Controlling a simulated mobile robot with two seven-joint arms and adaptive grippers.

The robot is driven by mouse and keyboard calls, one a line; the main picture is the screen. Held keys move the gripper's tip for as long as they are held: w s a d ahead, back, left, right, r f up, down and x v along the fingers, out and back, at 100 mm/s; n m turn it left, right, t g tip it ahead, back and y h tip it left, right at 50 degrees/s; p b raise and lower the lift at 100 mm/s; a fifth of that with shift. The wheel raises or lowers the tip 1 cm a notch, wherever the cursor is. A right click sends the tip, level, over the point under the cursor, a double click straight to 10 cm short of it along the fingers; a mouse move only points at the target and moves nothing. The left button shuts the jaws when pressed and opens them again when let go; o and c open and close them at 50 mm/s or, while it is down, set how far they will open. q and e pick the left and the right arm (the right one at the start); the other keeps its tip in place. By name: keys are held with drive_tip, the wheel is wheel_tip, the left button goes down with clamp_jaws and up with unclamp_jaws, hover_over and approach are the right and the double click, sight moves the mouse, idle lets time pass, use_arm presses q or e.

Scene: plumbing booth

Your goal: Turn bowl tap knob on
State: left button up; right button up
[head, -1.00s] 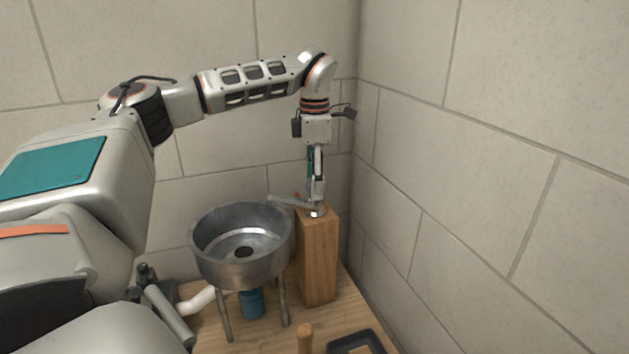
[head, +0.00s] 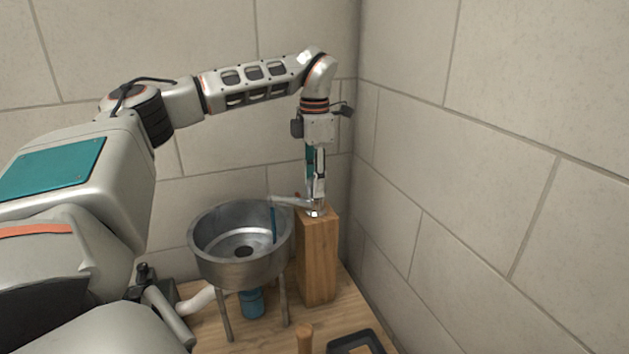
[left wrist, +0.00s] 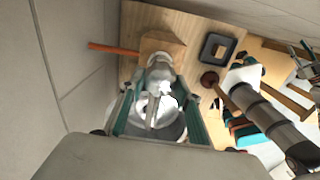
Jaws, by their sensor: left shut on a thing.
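The metal tap (head: 290,201) stands on a tall wooden block (head: 319,262), its spout reaching left over the round metal bowl (head: 242,272). A thin blue stream (head: 273,224) shows below the spout end, inside the bowl. My left gripper (head: 316,203) points down at the tap top and is shut on the tap knob, which its fingers mostly hide. In the left wrist view, the fingers of the left gripper (left wrist: 160,112) stand on both sides of the shiny tap metal (left wrist: 160,78).
The bowl stands on thin legs, with a white pipe (head: 198,301) and a blue container (head: 251,303) below. A dark frame (head: 357,343) and a wooden peg (head: 305,338) are near the front. Tiled walls close in behind and right of the block.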

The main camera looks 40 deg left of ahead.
use_arm(q)
drive_tip(key=n, duration=1.1)
drive_tip(key=shift+d+n, duration=0.15)
drive_tip(key=shift+n, duration=0.25)
idle(0.4)
drive_tip(key=o, duration=1.1)
wheel_tip(320, 180, up, 12)
drive_tip(key=shift+r, duration=0.1)
drive_tip(key=shift+f, duration=0.2)
